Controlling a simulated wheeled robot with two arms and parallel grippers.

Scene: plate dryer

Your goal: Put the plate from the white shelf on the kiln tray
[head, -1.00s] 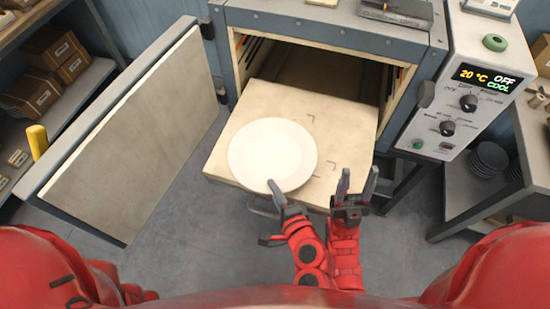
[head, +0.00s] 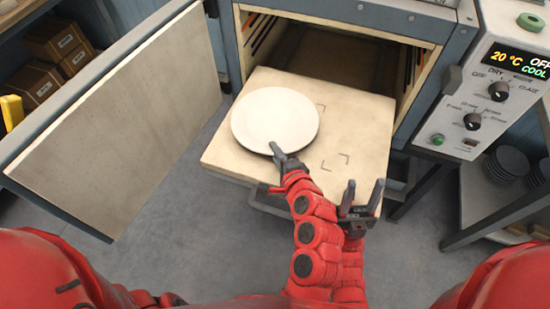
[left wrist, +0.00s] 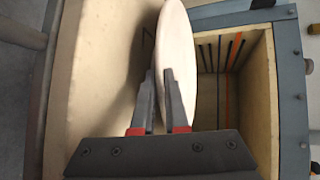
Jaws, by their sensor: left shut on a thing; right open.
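A round white plate (head: 275,118) is over the left part of the pulled-out, beige kiln tray (head: 352,125). My left gripper (head: 279,157) is shut on the plate's near rim. In the left wrist view the plate (left wrist: 178,50) shows nearly edge-on between the fingers (left wrist: 161,88), roughly parallel to the tray (left wrist: 98,75). A shaded gap shows between plate and tray near the fingers; whether the far rim touches is unclear. My right gripper (head: 361,198) is open and empty, at the tray's front right edge.
The kiln (head: 345,60) is open behind the tray, with its door (head: 110,110) swung out to the left. A control panel (head: 490,90) stands at the right. Dark plates (head: 508,163) are stacked on a shelf at right. Boxes (head: 55,45) sit on shelving at left.

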